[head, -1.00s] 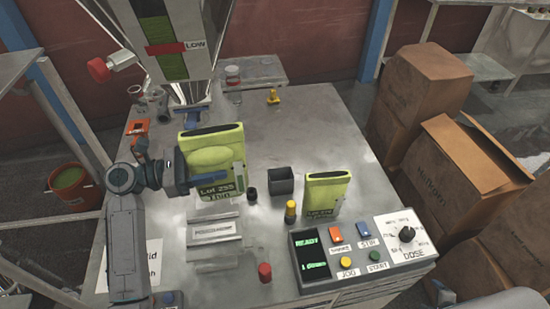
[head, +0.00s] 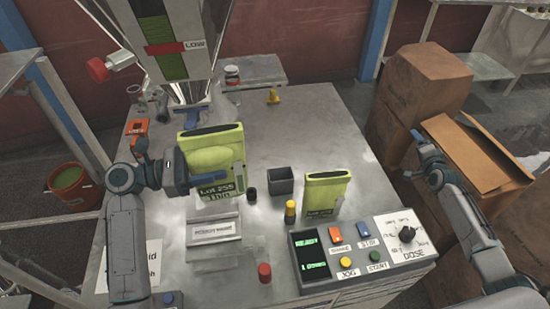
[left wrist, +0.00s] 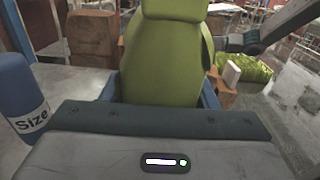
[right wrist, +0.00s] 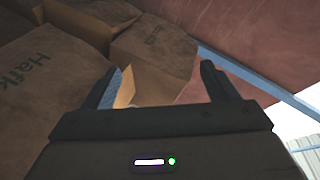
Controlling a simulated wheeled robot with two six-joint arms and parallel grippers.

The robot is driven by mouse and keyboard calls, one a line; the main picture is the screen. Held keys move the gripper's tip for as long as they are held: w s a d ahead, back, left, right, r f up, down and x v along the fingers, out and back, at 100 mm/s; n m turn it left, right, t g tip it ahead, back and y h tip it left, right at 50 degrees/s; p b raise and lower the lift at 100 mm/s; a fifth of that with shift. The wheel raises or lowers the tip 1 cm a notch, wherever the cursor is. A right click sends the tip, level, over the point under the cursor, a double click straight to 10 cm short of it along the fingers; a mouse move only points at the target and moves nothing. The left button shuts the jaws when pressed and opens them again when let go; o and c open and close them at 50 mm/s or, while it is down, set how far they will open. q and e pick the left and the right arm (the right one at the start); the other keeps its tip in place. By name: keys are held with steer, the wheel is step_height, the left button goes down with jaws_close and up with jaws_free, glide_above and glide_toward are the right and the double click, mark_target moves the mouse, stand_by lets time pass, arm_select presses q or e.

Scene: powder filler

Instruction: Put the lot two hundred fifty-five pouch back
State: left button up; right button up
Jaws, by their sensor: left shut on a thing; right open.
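The lot 255 pouch (head: 213,152) is yellow-green with a dark top opening and a "Lot 255" label. It is upright at the left of the metal table, below the hopper spout. My left gripper (head: 207,178) is shut on it from the left, with a blue finger across its front. The pouch also fills the middle of the left wrist view (left wrist: 170,62). Whether its base touches anything is unclear. My right gripper (head: 412,168) is open and empty by the cardboard boxes, and its spread fingers show in the right wrist view (right wrist: 160,85).
A labelled metal stand (head: 214,232) lies in front of the held pouch. A second green pouch (head: 325,190) stands behind the control panel (head: 352,250). A dark square cup (head: 280,181), a yellow bottle (head: 290,212) and a red-capped item (head: 264,272) stand nearby. The table's back right is clear.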

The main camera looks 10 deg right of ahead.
mark_target(217, 164)
steer(key=w+a+r+n+t+y, duration=0.1)
steer(key=a+r+n+t+y, duration=0.4)
steer(key=a+r+n, duration=0.6)
steer(key=w+a+r+n+t+y, duration=0.1)
steer(key=a+r+n+t+y, duration=0.45)
steer(key=a+n, duration=0.95)
steer(key=s+a+m+g+y, duration=0.3)
steer(key=a+m+g, duration=0.6)
steer(key=a, duration=0.3)
steer(key=s+a+m+g+y, duration=0.4)
steer(key=s+a+m+g, duration=0.2)
steer(key=a+m+g, duration=0.3)
steer(key=s+a+f+m+g+y, duration=0.1)
steer(key=s+a+m+g+y, duration=0.2)
steer(key=a+m+g, duration=0.6)
steer(key=shift+s+a+m+g+y, duration=0.1)
steer(key=shift+s+a+m+g, duration=0.2)
steer(key=shift+a, duration=1.1)
steer(key=shift+s+a+n+g+y, duration=0.1)
steer(key=shift+s+a, duration=0.35)
steer(key=shift+a, duration=0.9)
steer(key=shift+s+a+m+g+y, duration=0.1)
steer(key=shift+s+a+m+g, duration=0.2)
steer(key=shift+a, duration=1.1)
